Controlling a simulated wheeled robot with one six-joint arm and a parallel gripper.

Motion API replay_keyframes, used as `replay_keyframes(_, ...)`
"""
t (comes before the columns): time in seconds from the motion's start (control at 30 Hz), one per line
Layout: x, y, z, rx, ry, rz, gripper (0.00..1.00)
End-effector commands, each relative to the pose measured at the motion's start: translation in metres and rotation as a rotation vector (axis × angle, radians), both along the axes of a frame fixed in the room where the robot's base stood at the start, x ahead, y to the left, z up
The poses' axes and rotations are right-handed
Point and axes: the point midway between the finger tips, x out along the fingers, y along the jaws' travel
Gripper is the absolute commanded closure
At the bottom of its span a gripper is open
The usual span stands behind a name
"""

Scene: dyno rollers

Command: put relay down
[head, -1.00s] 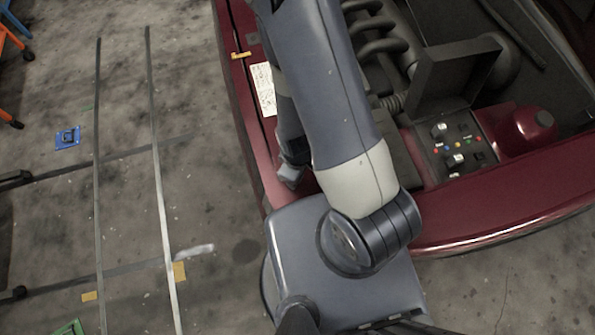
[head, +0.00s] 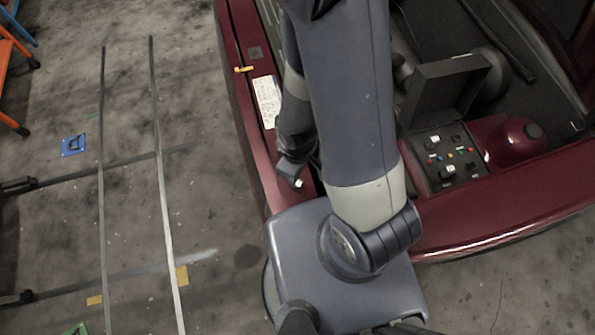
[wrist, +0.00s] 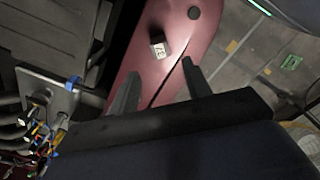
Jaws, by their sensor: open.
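The relay (wrist: 159,47) is a small dark block with a white marked face. In the wrist view it lies on the red car body edge (wrist: 150,20), just beyond my fingertips. My gripper (wrist: 160,68) is open, with one finger on each side of the view and nothing between them. In the head view my gripper (head: 296,165) hangs over the red edge (head: 245,120), partly hidden by my arm. A small white spot by its tip may be the relay; it is too small to be sure.
An open fuse box (head: 445,160) with relays and coloured fuses sits in the engine bay, its lid (head: 445,95) raised. A white label (head: 267,98) and a yellow piece (head: 243,69) are on the red edge.

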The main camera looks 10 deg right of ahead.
Motion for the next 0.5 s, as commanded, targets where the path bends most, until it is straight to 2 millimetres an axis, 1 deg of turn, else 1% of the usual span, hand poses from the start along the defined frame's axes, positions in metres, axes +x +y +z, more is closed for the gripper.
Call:
replay_keyframes(0.03,0.001,0.000,0.005,0.001,-0.004,0.000,0.54)
replay_keyframes(0.2,0.000,0.000,0.015,0.000,-0.001,0.000,0.54)
replay_keyframes(0.5,-0.001,0.000,0.019,-0.001,0.001,0.000,0.54)
